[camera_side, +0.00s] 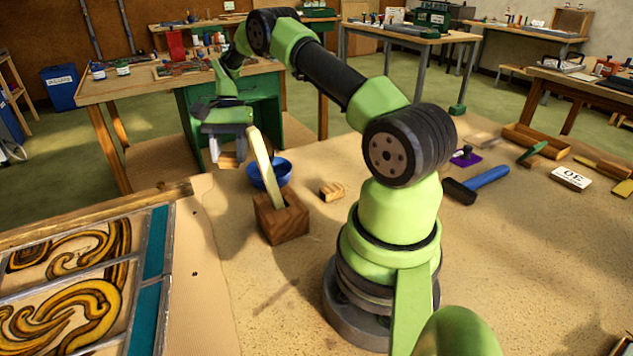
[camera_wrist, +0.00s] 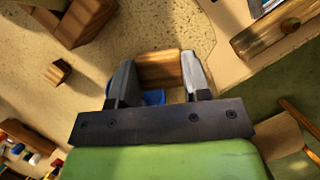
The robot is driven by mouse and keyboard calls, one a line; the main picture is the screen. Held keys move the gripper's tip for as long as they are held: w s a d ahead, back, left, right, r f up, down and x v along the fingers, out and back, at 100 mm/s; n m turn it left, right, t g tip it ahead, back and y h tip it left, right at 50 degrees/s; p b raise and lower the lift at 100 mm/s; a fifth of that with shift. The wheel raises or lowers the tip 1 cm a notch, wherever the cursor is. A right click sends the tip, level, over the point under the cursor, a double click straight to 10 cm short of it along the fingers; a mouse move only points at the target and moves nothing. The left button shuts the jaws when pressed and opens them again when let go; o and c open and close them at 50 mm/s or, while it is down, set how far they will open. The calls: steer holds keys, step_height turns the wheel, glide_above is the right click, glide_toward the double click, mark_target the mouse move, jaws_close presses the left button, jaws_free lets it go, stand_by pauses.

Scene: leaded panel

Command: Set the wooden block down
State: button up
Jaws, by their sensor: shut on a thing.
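My gripper (camera_side: 227,150) is shut on a wooden block (camera_side: 228,160), near the far edge of the work table in the side view. In the wrist view the block (camera_wrist: 160,68) sits between the two grey fingers of my gripper (camera_wrist: 157,64). The block appears to be held above the table; its exact height is hard to tell. The fingers hide part of its sides.
A blue bowl (camera_side: 270,173) is right beside the held block. A wooden holder (camera_side: 281,218) with a pale upright stick and a small wooden piece (camera_side: 332,191) stand nearer. The leaded panel (camera_side: 155,243) lies left. A blue-handled hammer (camera_side: 487,179) lies right.

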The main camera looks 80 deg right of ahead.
steer(key=s+d+n+g+h, duration=0.25)
steer(key=s+d+n, duration=0.35)
steer(key=n, duration=0.5)
steer(key=r+n+h, duration=0.1)
steer(key=n+h, duration=0.4)
steer(key=n, duration=0.8)
glide_above(318, 179)
steer(key=w, duration=0.1)
steer(key=f, duration=0.9)
steer(key=shift+a+f, duration=0.3)
steer(key=shift+a, duration=0.05)
steer(key=o, duration=0.9)
steer(key=shift+f, duration=0.1)
